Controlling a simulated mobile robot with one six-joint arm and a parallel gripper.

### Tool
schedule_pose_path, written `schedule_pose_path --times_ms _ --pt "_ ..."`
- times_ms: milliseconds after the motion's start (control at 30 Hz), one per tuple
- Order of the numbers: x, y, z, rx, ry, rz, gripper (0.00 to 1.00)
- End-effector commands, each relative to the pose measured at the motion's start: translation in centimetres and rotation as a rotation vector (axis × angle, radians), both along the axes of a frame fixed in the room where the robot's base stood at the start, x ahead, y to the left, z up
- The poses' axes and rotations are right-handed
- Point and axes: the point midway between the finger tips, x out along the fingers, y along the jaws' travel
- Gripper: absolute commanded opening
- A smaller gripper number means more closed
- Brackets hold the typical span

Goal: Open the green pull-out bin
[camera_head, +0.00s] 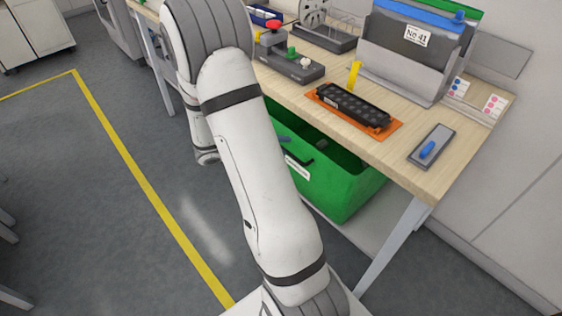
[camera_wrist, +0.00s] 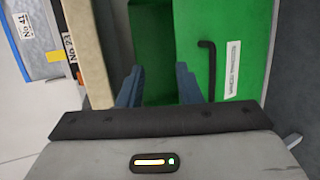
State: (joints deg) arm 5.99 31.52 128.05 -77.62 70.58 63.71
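The green pull-out bin (camera_head: 340,190) sits under the wooden workbench, and part of it sticks out past the bench's front edge. Its open top and dark inside show. In the wrist view the bin's front wall (camera_wrist: 235,85) carries a black bar handle (camera_wrist: 208,70) and a white label. My gripper (camera_wrist: 159,84) is open, its two bluish fingers apart over the bin's opening and the rim by the front wall. The handle lies to the right of both fingers, not between them. I cannot tell whether a finger touches the bin.
The workbench (camera_head: 405,160) holds an orange mat with a black tray (camera_head: 353,104), a grey plate with a blue part (camera_head: 432,146) and a grey holder marked No 41 (camera_head: 410,55). A bench leg (camera_head: 392,245) stands right of the bin.

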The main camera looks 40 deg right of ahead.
Motion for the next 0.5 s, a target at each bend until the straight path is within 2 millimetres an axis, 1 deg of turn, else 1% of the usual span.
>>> schedule_pose_path --times_ms 33,100,200,300,333,400,500 --pt "1.0 -0.6 -3.7 -0.044 0.008 0.035 0.31" --pt "2.3 -1.2 -6.6 -0.098 -0.006 0.087 0.31" --pt "3.8 -1.8 -9.9 -0.149 -0.028 0.156 0.31" --pt "4.8 -2.0 -12.1 -0.177 -0.048 0.204 0.31" --pt "5.0 -2.1 -12.5 -0.182 -0.053 0.215 0.31" --pt "5.3 -2.2 -13.3 -0.188 -0.061 0.233 0.31" --pt "5.5 -2.9 -13.7 -0.193 -0.067 0.241 0.31"
